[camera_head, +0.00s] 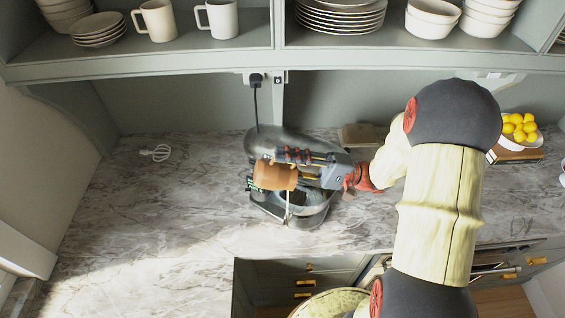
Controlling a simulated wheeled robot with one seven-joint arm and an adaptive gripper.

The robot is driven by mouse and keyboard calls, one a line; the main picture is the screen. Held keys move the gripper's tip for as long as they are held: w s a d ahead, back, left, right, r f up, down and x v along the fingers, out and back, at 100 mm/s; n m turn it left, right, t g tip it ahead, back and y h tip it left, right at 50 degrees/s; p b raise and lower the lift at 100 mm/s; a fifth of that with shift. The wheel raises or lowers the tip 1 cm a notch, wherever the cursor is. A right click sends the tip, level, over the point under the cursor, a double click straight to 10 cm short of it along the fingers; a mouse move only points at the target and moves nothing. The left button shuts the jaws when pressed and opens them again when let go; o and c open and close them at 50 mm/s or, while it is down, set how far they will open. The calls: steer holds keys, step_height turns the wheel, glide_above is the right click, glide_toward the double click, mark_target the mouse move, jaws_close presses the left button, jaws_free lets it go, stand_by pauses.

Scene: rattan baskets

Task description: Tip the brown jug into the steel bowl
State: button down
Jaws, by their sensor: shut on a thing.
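The brown jug (274,175) is held in my gripper (296,172), above the steel bowl. It looks tilted onto its side, with its left end outward, but its mouth is hard to make out. The steel bowl (309,217) sits on the counter below it, seemingly part of a stand mixer (282,140) whose grey head shows behind my gripper. My gripper reaches in from the right and hides part of the mixer and the bowl's opening. A thin pale streak (288,207) runs down from near the jug to the bowl; I cannot tell what it is.
The marble counter (150,215) is clear to the left, apart from a whisk (156,152). A brown block (358,135) lies behind my gripper. A dish shelf (180,60) overhangs the back.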

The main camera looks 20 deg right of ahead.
steer(key=shift+r, duration=0.1)
steer(key=shift+w+a+r+h+p, duration=0.1)
steer(key=shift+a+r+h+p, duration=0.1)
steer(key=shift+h+p, duration=0.55)
steer(key=h+p, duration=0.1)
steer(key=a+g+h+p, duration=0.1)
steer(key=h+p, duration=0.1)
steer(key=shift+w+a+f+g, duration=0.15)
steer(key=shift+w+f+g, duration=0.05)
steer(key=shift+f+g, duration=0.1)
steer(key=shift+a+f+h, duration=0.1)
steer(key=shift+f+h, duration=0.1)
steer(key=shift+h, duration=0.25)
